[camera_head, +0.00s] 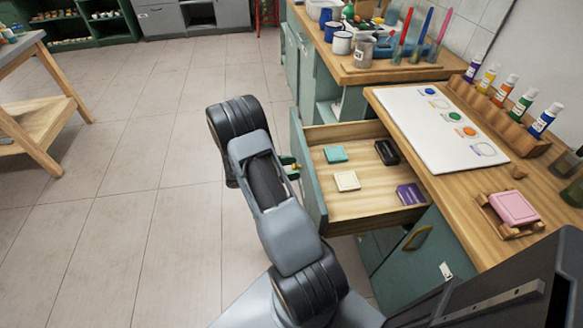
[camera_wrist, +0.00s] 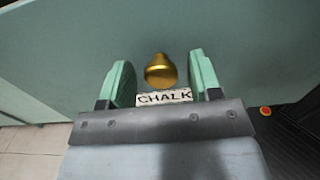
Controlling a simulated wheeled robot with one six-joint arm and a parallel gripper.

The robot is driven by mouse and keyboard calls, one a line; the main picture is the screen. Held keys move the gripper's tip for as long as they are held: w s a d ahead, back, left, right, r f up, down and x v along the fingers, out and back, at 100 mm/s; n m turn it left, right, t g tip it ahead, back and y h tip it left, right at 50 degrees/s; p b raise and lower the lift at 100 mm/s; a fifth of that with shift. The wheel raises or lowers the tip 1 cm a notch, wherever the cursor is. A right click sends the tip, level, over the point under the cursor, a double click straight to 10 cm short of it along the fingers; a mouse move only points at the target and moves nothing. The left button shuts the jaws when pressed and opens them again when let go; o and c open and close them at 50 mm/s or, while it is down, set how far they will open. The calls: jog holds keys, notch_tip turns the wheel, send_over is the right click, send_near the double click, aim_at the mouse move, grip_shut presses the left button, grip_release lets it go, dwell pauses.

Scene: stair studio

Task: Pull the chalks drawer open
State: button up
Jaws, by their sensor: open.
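The chalks drawer (camera_head: 363,200) stands pulled out from the green cabinet in the head view, its wooden inside showing. It holds a teal block (camera_head: 336,154), a cream block (camera_head: 346,181), a black item (camera_head: 387,152) and a purple packet (camera_head: 410,194). In the wrist view, the drawer's green front carries a brass knob (camera_wrist: 161,71) and a white label (camera_wrist: 164,97) reading CHALK. My gripper (camera_wrist: 162,78) is open, with one green finger on each side of the knob and visible gaps between. In the head view my arm hides most of the gripper.
The wooden worktop (camera_head: 470,215) above the drawer bears a white palette sheet (camera_head: 440,130), a rack of paint bottles (camera_head: 500,110) and a pink block (camera_head: 513,208). A second counter (camera_head: 370,75) with mugs stands behind. The tiled floor (camera_head: 130,210) to the left is clear up to a wooden table (camera_head: 40,110).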

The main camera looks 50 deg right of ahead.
jog(key=v, duration=1.3)
jog(key=shift+w+a, duration=0.25)
jog(key=shift+a, duration=0.05)
